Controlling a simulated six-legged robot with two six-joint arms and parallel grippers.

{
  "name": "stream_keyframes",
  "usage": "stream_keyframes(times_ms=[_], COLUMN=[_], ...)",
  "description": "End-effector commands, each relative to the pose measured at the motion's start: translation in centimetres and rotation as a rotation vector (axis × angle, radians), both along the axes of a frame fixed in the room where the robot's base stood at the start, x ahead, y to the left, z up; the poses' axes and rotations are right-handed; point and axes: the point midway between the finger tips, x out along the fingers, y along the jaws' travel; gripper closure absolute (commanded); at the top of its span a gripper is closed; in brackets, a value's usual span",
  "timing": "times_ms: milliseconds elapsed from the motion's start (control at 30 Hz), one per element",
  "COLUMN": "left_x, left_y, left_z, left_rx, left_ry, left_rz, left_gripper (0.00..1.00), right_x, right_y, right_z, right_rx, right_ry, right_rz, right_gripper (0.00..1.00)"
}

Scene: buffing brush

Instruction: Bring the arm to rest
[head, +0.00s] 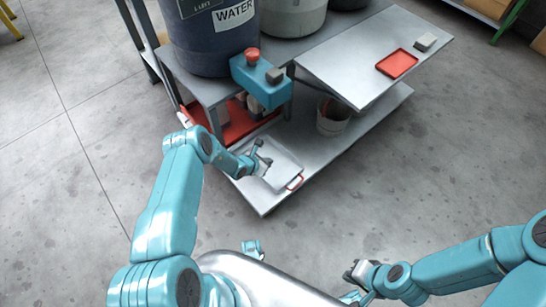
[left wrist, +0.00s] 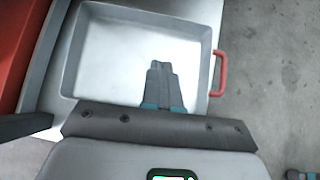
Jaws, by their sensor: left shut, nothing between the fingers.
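My left arm reaches in from the left, and its gripper (head: 262,156) is over a shallow metal tray (head: 284,172) with a red handle, on the lower shelf. In the left wrist view the shut, empty fingers (left wrist: 160,68) show in front of the bare inside of the tray (left wrist: 110,50). I cannot tell whether they touch its floor. My right gripper (head: 358,273) is low at the right, over the floor; its finger opening is too small to tell. I make out no brush in either view.
A teal box with a red button (head: 252,56) stands beside a dark WATER drum (head: 215,40). A sloping metal top (head: 360,60) carries a red tray (head: 397,64) and a grey block (head: 425,41). A bucket (head: 333,117) stands below it. The floor at front right is clear.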

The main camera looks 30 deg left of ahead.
Motion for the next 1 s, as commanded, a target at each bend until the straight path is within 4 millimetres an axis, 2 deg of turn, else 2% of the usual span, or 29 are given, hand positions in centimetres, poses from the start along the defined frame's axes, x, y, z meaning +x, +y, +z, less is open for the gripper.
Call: stream_keyframes(times_ms=[67,333,367,467,567,600,700,833,900,1000], left_x=[-0.5,-0.9,-1.1,-2.5,-6.0,-8.1,-13.7,-19.9,-22.3,-24.6], left_y=[0.2,0.1,-0.1,-2.3,-6.5,-8.1,-11.1,-12.5,-12.8,-13.2], left_z=[0.6,0.7,0.7,0.9,1.7,2.1,3.6,6.2,7.7,9.8], left_rx=[-0.001,0.0,0.002,0.019,0.071,0.104,0.214,0.394,0.497,0.632], left_ry=[0.0,0.001,0.005,0.04,0.109,0.139,0.193,0.183,0.136,0.034], left_rz=[0.001,-0.003,-0.013,-0.131,-0.398,-0.536,-0.899,-1.352,-1.57,-1.821], left_gripper=[1.0,1.0,1.0,1.0,1.0,1.0,1.0,1.0,1.0,1.0], right_x=[0.0,0.0,0.0,0.0,0.0,0.0,0.0,0.0,0.0,0.0], right_y=[0.0,0.0,0.0,0.0,0.0,0.0,0.0,0.0,0.0,0.0], right_z=[0.6,0.6,0.6,0.6,0.6,0.6,0.6,0.6,0.6,0.6], right_rx=[0.0,0.0,0.0,0.0,0.0,0.0,0.0,0.0,0.0,0.0], right_ry=[0.0,0.0,0.0,0.0,0.0,0.0,0.0,0.0,0.0,0.0], right_rz=[-0.001,-0.002,-0.002,-0.002,-0.002,-0.002,-0.002,-0.002,-0.002,-0.002], right_gripper=[1.0,1.0,1.0,1.0,1.0,1.0,1.0,1.0,1.0,1.0])
